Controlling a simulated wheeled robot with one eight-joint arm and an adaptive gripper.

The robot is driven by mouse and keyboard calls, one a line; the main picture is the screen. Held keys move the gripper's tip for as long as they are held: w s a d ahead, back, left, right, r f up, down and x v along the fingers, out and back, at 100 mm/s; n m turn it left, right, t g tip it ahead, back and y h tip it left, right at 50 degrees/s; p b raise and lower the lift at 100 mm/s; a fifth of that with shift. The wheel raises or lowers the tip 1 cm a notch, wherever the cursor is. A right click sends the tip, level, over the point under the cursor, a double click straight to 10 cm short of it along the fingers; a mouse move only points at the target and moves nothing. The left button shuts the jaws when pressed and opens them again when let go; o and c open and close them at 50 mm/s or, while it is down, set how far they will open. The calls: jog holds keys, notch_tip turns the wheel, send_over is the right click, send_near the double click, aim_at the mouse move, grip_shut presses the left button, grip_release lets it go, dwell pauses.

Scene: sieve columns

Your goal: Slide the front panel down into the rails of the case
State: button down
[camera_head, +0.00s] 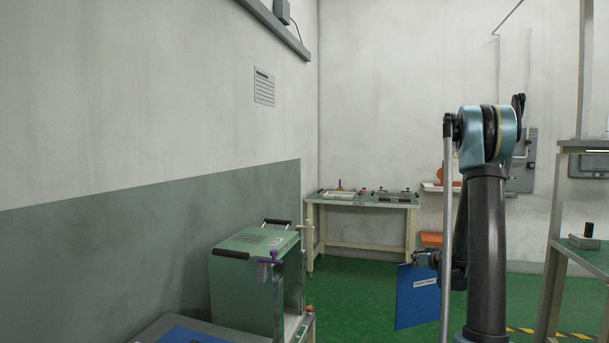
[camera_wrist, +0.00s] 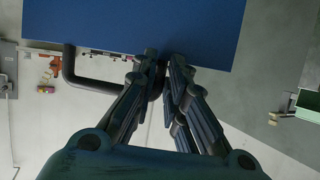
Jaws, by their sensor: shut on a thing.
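The front panel is a flat blue plate (camera_head: 417,298) with a white label. It hangs nearly upright in the air, right of the case in the head view. In the wrist view the panel (camera_wrist: 130,22) fills the top, with a dark U-shaped handle (camera_wrist: 75,72) along its edge. My gripper (camera_wrist: 163,72) is shut on this handle; in the head view my gripper (camera_head: 428,258) is small at the panel's top edge. The green case (camera_head: 245,285) stands at the lower left, apart from the panel, its open side facing right. Its rails cannot be made out clearly.
A blue sheet (camera_head: 195,335) lies on the grey surface in front. A workbench (camera_head: 362,203) stands at the back; a shelf frame (camera_head: 570,200) is at right. Green floor lies between.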

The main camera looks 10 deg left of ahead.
jog(key=shift+w+d, duration=0.2)
jog(key=shift+d, duration=0.25)
